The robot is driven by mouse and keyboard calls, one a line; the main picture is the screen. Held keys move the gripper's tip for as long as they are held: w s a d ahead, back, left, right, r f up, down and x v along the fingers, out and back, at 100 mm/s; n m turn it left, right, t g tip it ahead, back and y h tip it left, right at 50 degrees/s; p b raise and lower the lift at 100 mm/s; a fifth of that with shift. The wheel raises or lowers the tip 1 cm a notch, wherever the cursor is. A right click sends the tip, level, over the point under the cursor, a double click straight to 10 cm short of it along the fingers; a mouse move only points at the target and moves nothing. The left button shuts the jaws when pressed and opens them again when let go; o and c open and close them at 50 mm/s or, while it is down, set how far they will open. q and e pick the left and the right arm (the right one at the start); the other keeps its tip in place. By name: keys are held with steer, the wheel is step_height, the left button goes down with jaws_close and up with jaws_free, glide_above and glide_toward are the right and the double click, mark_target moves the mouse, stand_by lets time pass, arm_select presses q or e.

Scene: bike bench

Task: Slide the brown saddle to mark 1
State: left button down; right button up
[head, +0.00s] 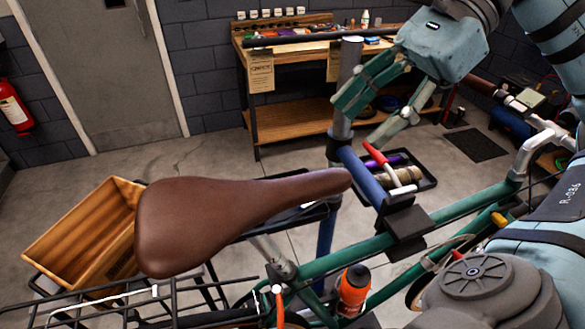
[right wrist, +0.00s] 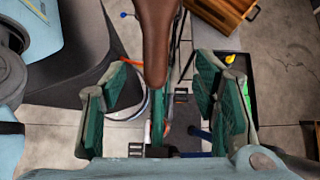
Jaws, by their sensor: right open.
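The brown saddle (head: 220,212) sits on the green bike frame (head: 335,258) in the head view, its nose pointing right. The saddle nose (right wrist: 155,45) also shows in the right wrist view, at the top centre between the spread fingers. My right gripper (head: 362,122) is open and empty, above and a little right of the nose tip, not touching it. In the right wrist view its two fingers (right wrist: 165,100) stand wide apart. The saddle hides its rails and most of its clamp. I cannot make out mark 1. My left gripper is not in view.
A grey and blue stand post (head: 347,85) with a red-handled clamp (head: 388,168) rises close to the right gripper. A wooden crate (head: 98,205) stands left of the saddle. An orange bottle (head: 354,288) is on the frame below. A workbench (head: 290,52) is behind.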

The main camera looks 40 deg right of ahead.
mark_target(308, 177)
steer(key=x, duration=0.2)
steer(key=s+x, duration=0.1)
steer(key=x, duration=0.4)
steer(key=shift+s+a, duration=0.15)
steer(key=shift+s, duration=0.1)
steer(key=w+a+f, duration=0.1)
steer(key=w+a+f+p, duration=0.1)
steer(key=f, duration=0.1)
steer(key=shift+w+a, duration=0.25)
steer(key=shift+a, duration=0.1)
steer(key=shift+a+f, duration=0.15)
steer(key=shift+f, duration=0.05)
steer(key=shift+s, duration=0.4)
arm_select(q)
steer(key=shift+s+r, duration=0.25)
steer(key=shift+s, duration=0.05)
arm_select(e)
steer(key=shift+w+f, duration=0.1)
steer(key=shift+w, duration=0.1)
jaws_close()
